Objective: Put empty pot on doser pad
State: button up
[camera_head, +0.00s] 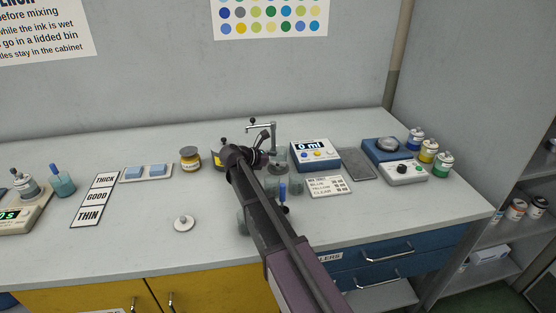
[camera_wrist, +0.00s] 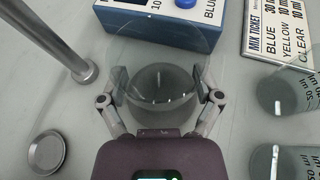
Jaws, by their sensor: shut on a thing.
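In the wrist view, a clear, empty-looking glass pot (camera_wrist: 160,88) sits between the two fingers of my gripper (camera_wrist: 160,98). The fingers press on its sides, and its dark round bottom shows through the glass. I cannot tell whether its bottom touches the surface. The doser's blue box (camera_head: 315,155) reads "0 ml" in the head view, with a metal post and spout (camera_head: 262,127) to its left. In the wrist view the post (camera_wrist: 60,45) stands left of the pot. I cannot make out the doser pad clearly. My arm hides part of this area.
A small round metal disc (camera_wrist: 46,152) lies at lower left in the wrist view. Two clear graduated cups (camera_wrist: 286,95) stand at right, near the mix ticket (camera_wrist: 283,30). The counter's front left is mostly clear.

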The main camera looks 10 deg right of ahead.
jog(key=shift+f+b, duration=0.4)
dwell(0.7)
jog(key=o, duration=0.9)
jog(key=shift+c, duration=0.2)
jog(key=shift+r, duration=0.2)
notch_tip(320, 180, up, 11)
jog(key=p, duration=1.1)
jog(key=shift+f, duration=0.15)
dwell(0.4)
